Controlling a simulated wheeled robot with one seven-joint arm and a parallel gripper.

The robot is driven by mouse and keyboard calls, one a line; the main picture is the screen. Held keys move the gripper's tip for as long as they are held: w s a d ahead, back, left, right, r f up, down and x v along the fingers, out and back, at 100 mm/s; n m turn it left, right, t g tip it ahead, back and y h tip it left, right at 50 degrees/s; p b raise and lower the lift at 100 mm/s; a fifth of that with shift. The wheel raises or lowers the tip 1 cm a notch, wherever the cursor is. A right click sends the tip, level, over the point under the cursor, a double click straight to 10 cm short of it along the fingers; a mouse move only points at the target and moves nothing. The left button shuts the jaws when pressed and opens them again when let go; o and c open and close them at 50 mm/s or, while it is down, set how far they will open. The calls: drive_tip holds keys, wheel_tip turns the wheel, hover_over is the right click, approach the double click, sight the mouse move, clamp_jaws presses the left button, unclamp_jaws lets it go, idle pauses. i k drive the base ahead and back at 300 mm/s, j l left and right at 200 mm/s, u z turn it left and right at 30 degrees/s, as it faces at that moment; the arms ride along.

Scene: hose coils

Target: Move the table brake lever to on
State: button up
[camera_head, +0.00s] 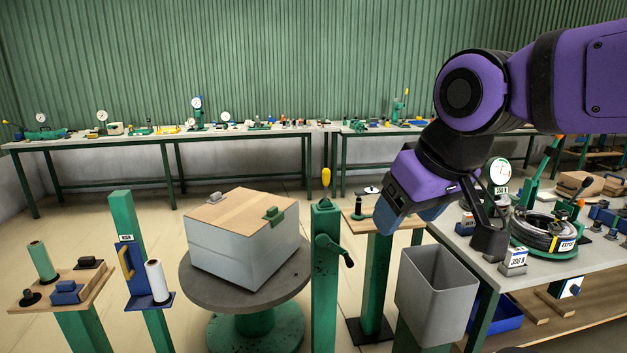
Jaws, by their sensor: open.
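A round grey table (205,292) on a green pedestal stands in the lower middle. A green post (325,285) stands just right of it, with a yellow-handled lever (326,178) pointing up at its top and a black crank handle (337,250) on its side. I cannot read any on or off marking, so I cannot tell which is the brake lever. My gripper (464,226) is open and appears empty, to the right of the post and apart from both handles. My purple wrist hides part of it.
A grey box (243,245) with a wooden top sits on the round table. An open grey bin (436,295) stands below my gripper. The right bench (487,268) holds a hose coil (545,235) and weights. Small stands (78,300) are at left.

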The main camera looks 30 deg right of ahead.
sight(327, 171)
drive_tip(key=i+l, duration=0.15)
drive_tip(key=i, duration=0.4)
drive_tip(key=i+l, duration=0.15)
drive_tip(key=i, duration=0.35)
